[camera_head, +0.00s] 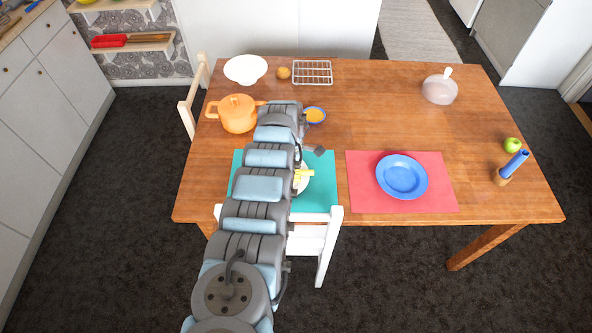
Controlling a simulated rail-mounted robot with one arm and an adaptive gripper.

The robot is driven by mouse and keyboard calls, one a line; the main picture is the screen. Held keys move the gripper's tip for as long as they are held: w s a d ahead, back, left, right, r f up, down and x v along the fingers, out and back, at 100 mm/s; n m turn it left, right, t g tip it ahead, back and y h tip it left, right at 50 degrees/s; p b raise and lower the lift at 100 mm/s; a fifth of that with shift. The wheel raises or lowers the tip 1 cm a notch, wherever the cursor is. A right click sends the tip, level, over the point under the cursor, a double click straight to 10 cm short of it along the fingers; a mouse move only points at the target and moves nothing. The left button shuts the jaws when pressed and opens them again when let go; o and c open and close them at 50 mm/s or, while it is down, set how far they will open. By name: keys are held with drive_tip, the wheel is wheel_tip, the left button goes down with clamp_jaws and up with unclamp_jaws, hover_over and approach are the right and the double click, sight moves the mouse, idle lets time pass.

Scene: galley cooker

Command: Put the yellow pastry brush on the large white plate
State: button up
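The large white plate (305,186) lies on the teal placemat (322,196). My arm hides most of the plate, and only its right part shows. A small yellow piece (303,174), probably the yellow pastry brush, shows over the visible part of the plate. I cannot tell whether it rests on the plate or is held above it. My gripper (318,150) shows only as a small dark part beside my arm, just above the plate in the picture. Its fingers are not clear, so I cannot tell whether it is open or shut.
At right are a red placemat (444,196) with a blue plate (402,177), a pale pan (439,89), and a green apple (512,145).

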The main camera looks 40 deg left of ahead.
drive_tip(key=r+p, duration=0.1)
drive_tip(key=r, duration=0.1)
drive_tip(key=r+p, duration=0.1)
drive_tip(key=shift+a+r+p, duration=0.2)
drive_tip(key=shift+r+p, duration=0.15)
drive_tip(key=shift+r, duration=0.05)
wheel_tip(320, 180, up, 8)
drive_tip(key=p, duration=0.1)
drive_tip(key=shift+s+a, duration=0.25)
drive_tip(key=shift+s, duration=0.05)
drive_tip(key=shift+r, duration=0.15)
